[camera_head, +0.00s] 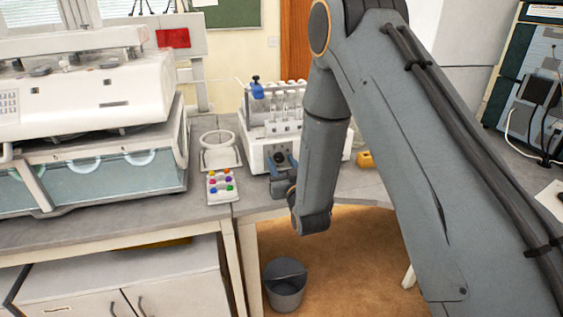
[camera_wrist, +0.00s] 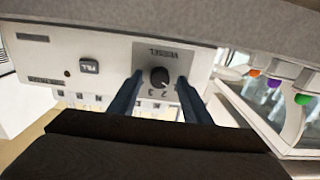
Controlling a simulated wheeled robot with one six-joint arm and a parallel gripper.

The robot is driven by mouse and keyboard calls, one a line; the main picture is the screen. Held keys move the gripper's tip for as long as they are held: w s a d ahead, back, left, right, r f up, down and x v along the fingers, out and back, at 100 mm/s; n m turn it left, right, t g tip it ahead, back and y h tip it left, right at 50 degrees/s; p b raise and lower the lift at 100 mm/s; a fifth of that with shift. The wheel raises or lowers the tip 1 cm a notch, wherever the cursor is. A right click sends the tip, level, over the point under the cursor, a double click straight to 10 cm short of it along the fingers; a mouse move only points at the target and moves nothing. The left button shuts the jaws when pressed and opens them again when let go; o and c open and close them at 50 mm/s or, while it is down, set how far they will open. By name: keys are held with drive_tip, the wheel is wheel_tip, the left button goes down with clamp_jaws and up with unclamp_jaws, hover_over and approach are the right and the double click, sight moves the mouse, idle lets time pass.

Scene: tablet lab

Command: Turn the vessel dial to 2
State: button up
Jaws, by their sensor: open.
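My gripper (camera_wrist: 160,83) is open, with one dark blue finger on each side of the dial. Gaps show between the fingers and the knob, and I cannot tell whether the tips reach past its face. In the head view my gripper (camera_head: 283,182) is at the front of the white apparatus (camera_head: 256,153).
A FILL button (camera_wrist: 89,66) sits on the same panel. A small tray of coloured caps (camera_head: 222,188) and a white ring-shaped holder (camera_head: 220,150) stand left of the apparatus. A yellow object (camera_head: 365,159) lies to its right. A grey bin (camera_head: 285,290) stands on the floor.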

drive_tip(key=shift+w, duration=0.1)
drive_tip(key=c, duration=1)
drive_tip(key=shift+c, duration=0.2)
drive_tip(key=shift+m, duration=0.3)
drive_tip(key=m+b, duration=0.2)
drive_tip(key=m, duration=0.1)
drive_tip(key=shift+f, duration=0.1)
drive_tip(key=shift+m+b, duration=0.9)
drive_tip(key=shift+m, duration=1.1)
